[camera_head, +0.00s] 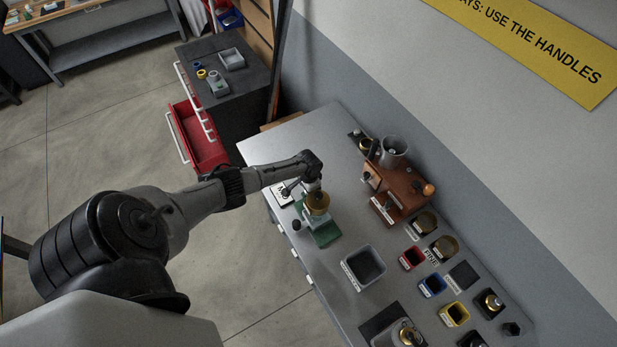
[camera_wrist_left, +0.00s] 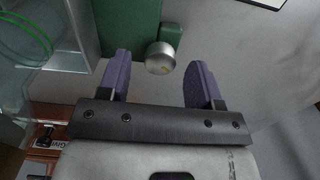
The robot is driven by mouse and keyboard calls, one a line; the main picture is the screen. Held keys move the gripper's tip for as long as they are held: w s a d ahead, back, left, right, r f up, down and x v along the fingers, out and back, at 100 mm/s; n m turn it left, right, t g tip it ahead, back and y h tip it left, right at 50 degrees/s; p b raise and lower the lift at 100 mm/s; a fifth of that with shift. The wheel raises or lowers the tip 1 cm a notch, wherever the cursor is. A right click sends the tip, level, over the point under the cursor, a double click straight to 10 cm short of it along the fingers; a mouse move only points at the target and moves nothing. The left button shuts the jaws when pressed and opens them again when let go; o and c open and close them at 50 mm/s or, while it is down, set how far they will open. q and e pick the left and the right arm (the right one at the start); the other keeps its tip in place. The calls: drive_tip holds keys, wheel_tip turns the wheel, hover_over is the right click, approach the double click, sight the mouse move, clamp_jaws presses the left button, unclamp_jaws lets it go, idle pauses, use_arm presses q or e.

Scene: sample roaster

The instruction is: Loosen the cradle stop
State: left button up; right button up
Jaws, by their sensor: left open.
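A green cradle base (camera_head: 325,236) stands on the grey bench, with a brass-coloured round part (camera_head: 318,202) above it. In the left wrist view a green block (camera_wrist_left: 128,28) fills the top, and a round silver knob (camera_wrist_left: 161,57), apparently the cradle stop, sits at its lower right corner. My left gripper (camera_wrist_left: 158,64) is open, its two purple fingers on either side of the knob with visible gaps. In the head view my left gripper (camera_head: 312,186) is over the cradle and partly hidden by my wrist. My right gripper is out of view.
A brown machine (camera_head: 402,189) with a grey hopper stands at the back of the bench. A grey bin (camera_head: 363,268) and several small coloured bins lie to the right. A clear vessel with green rings (camera_wrist_left: 25,38) is close left of the fingers. A red drawer (camera_head: 200,138) hangs open.

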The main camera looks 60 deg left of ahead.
use_arm(q)
wheel_tip(320, 180, up, 12)
drive_tip(key=p, duration=0.1)
drive_tip(key=shift+r+p, duration=0.25)
drive_tip(key=shift+p, duration=0.05)
idle(0.7)
